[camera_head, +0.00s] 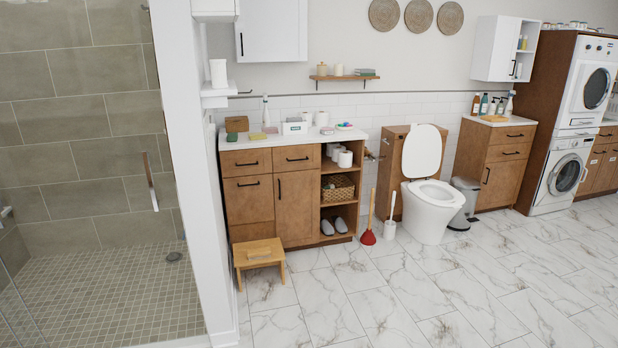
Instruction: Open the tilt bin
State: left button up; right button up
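No front is labelled as a tilt bin. The likeliest match is the tall wooden front panel (249,205) at the lower left of the vanity cabinet (228,140); it has a horizontal black handle (247,184) near its top and looks closed flush. A wooden drawer (246,162) is above it, and a door (297,198) with a vertical handle is to its right. A small wooden step stool (260,256) stands in front and overlaps the panel's lower edge. A separate grey pedal bin (464,205) stands beside the toilet with its lid down. Neither gripper is in view.
A white wall end (190,150) and the tiled shower (90,200) are at the left. A red plunger (368,237), toilet brush (390,230) and toilet (432,200) stand right of the vanity. The marble floor (420,290) in front is clear.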

aim_at(249, 198)
jog(key=i, duration=1.95)
